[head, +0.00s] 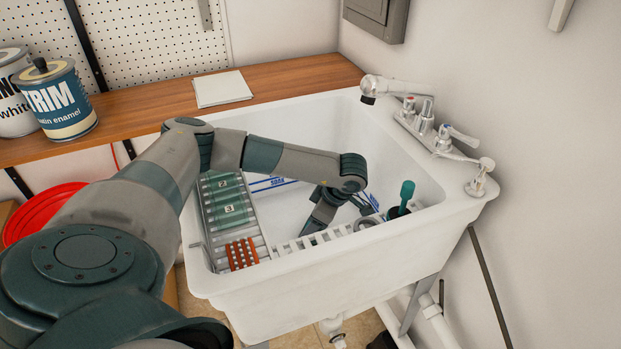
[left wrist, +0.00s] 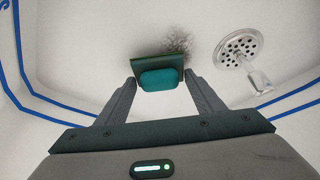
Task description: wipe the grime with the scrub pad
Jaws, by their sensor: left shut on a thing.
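The scrub pad (left wrist: 160,77) is a dark green slab with a rounded teal grip, seen in the left wrist view. My left gripper (left wrist: 159,84) is shut on its grip, one finger on each side. The grime (left wrist: 178,42) is a dark, scratchy smudge on the white basin floor, showing just past the pad's far edge. The pad may hide part of it, and I cannot tell whether the pad touches the floor. In the head view my left gripper (head: 318,219) reaches down inside the sink (head: 300,112), and the pad is hidden there. My right gripper is not in view.
A round metal drain (left wrist: 237,47) lies right of the grime. Blue lines (left wrist: 20,90) run around the basin. A ribbed rack (head: 231,215) sits at the sink's left, a teal-handled tool (head: 403,195) at its right. Faucets (head: 430,125) stand on the back right rim.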

